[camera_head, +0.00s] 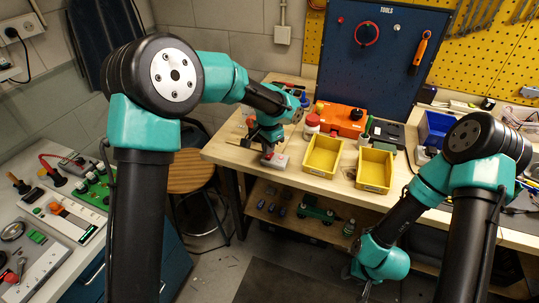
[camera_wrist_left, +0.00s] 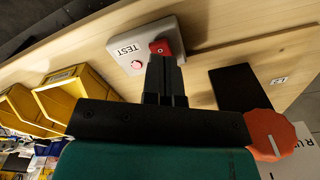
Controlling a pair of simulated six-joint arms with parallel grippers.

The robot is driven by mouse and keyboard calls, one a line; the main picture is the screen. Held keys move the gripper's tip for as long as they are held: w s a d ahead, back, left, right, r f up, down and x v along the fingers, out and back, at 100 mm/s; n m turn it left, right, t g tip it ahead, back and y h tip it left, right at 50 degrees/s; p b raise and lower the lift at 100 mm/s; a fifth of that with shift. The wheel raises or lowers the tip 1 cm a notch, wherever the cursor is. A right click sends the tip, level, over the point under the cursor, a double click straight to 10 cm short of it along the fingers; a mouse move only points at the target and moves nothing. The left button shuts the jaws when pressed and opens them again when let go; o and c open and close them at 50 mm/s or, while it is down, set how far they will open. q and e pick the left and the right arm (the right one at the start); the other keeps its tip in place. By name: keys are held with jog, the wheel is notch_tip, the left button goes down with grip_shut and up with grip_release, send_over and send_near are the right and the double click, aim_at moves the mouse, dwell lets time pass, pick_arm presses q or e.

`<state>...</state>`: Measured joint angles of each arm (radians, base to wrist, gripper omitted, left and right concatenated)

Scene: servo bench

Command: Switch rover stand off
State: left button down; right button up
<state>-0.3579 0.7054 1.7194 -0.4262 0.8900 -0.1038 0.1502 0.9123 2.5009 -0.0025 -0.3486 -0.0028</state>
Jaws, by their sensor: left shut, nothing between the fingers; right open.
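A grey box (camera_wrist_left: 182,32) marked TEST lies on the wooden bench, with a red switch (camera_wrist_left: 161,45) and a round pinkish-red button (camera_wrist_left: 137,65) on its face. In the head view the box (camera_head: 281,162) sits at the bench's front left edge. My left gripper (camera_wrist_left: 165,60) is shut and empty, its fingertips right at the red switch; I cannot tell whether they touch it. It also shows in the head view (camera_head: 268,151), just above the box. My right gripper (camera_head: 366,290) is open, hanging low in front of the bench, partly hidden.
Two yellow bins (camera_head: 323,157) stand right of the box, with a red-orange case (camera_head: 341,121) behind. In the wrist view a red knob (camera_wrist_left: 268,134) and a dark pad (camera_wrist_left: 241,87) lie close to my left gripper. A green model vehicle (camera_head: 314,211) is on the lower shelf.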

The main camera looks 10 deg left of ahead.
aim_at(268, 157)
pick_arm(q)
jog(key=shift+f, duration=1.25)
dwell(0.9)
jog(key=shift+r, duration=3.55)
